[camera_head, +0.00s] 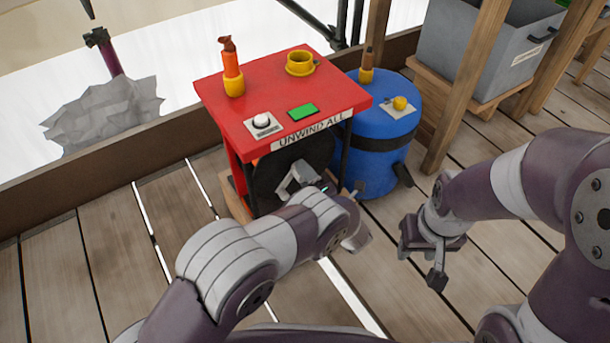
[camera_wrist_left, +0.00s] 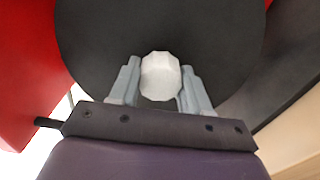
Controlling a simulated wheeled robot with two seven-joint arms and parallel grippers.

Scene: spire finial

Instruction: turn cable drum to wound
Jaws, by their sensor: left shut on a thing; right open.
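The cable drum (camera_head: 265,176) is a dark round disc under the red table, partly hidden by my left arm in the head view. In the left wrist view the drum's black face (camera_wrist_left: 160,25) fills most of the picture, with a white faceted knob (camera_wrist_left: 160,76) in front of it. My left gripper (camera_wrist_left: 158,82) is shut on this knob, one finger on each side. In the head view my left gripper (camera_head: 297,180) reaches in under the table front. My right gripper (camera_head: 428,250) hangs open and empty above the deck, right of the drum.
The red table (camera_head: 235,118) bears an "UNWIND ALL" label, a green block, a white button, a yellow cup and an orange bottle. A blue barrel (camera_head: 378,150) stands at its right. A grey bin (camera_head: 480,50) is at upper right. Deck boards are free at lower left.

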